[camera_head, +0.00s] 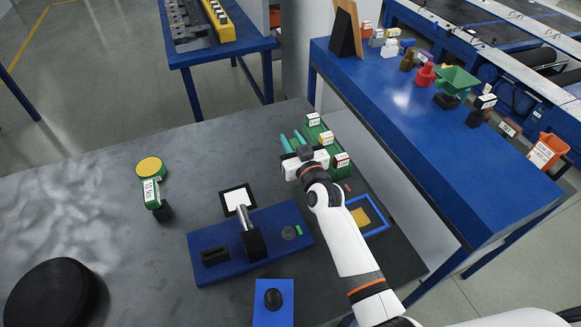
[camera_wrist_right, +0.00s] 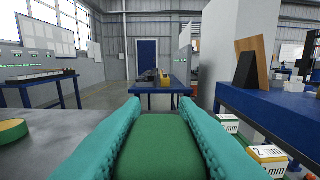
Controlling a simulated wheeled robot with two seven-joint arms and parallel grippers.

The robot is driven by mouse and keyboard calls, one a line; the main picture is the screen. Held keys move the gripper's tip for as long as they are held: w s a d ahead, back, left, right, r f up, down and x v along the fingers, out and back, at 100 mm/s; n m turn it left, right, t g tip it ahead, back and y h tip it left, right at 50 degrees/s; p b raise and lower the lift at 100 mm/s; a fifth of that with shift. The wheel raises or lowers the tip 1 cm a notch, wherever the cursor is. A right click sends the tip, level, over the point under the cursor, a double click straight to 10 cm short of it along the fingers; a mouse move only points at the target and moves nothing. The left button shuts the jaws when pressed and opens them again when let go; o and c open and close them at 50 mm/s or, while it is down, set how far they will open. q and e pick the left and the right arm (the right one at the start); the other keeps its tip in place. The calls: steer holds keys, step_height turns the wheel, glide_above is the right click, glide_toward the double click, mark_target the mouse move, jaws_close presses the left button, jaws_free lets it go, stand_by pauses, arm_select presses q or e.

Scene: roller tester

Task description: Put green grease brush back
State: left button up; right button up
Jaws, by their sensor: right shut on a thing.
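My right gripper (camera_head: 291,138) reaches over the grey table with teal fingers. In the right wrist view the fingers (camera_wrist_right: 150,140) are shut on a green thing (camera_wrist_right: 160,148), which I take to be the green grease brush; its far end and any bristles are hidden. Green holders (camera_head: 318,131) with white labels stand in a row just right of the gripper. Two of their labels (camera_wrist_right: 267,153) show low on the right in the wrist view. I cannot tell whether the held thing touches a holder. My left gripper is not in view.
A blue fixture (camera_head: 215,262) with a metal lever stands mid-table. A blue-rimmed tray (camera_head: 376,229) is under my right arm. A green labelled tool (camera_head: 151,194) and yellow-topped disc (camera_head: 150,168) lie left. A blue bench (camera_head: 440,150) with several parts stands right. The table's far left is clear.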

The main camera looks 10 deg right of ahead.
step_height(320, 180, down, 6)
steer(key=b, duration=0.4)
steer(key=shift+r, duration=0.2)
steer(key=o, duration=1)
